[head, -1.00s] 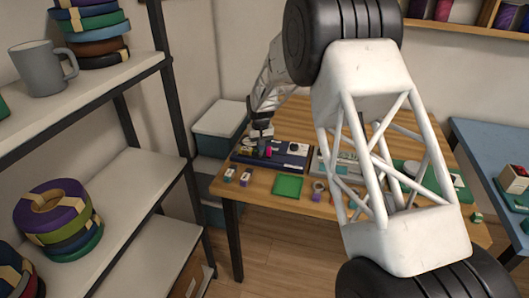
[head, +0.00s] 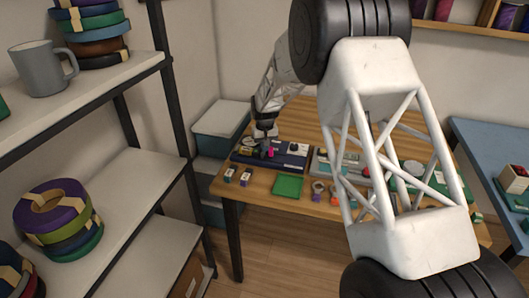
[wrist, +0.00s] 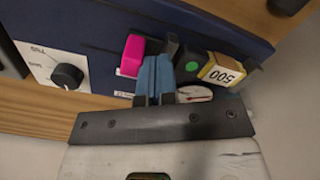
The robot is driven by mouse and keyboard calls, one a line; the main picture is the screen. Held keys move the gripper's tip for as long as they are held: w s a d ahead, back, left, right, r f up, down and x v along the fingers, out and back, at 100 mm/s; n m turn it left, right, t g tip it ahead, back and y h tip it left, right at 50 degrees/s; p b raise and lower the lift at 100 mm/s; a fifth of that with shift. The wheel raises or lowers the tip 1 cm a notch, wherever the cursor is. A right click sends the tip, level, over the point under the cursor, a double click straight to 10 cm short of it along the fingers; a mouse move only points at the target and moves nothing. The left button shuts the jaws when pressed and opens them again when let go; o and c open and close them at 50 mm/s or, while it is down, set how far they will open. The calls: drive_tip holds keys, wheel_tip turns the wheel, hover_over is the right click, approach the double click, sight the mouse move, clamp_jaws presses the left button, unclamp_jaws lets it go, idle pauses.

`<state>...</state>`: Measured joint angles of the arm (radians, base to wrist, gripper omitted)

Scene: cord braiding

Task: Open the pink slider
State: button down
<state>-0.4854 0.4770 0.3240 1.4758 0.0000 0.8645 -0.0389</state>
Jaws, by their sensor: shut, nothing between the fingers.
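The pink slider (wrist: 132,55) is a small pink block on a dark blue panel (wrist: 105,20). In the wrist view it stands just left of my gripper's fingers. In the head view it is a small pink spot (head: 271,153) on the blue panel on the wooden table. My gripper (wrist: 157,62) is shut and empty, its blue-grey fingers together beside the slider. I cannot tell whether they touch it. In the head view my gripper (head: 264,140) is low over the panel, small and partly lost against dark parts.
A black knob (wrist: 67,76) on a white label sits left of the slider. A block marked 500 (wrist: 221,70), a green dot and a dial (wrist: 194,93) lie to the right. A green mat (head: 287,187) and small blocks (head: 245,176) lie in front of the panel.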

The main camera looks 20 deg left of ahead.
drive_tip(key=shift+d, duration=1.75)
drive_tip(key=shift+a, duration=0.6)
idle(0.3)
wheel_tip(320, 180, up, 11)
idle(1.2)
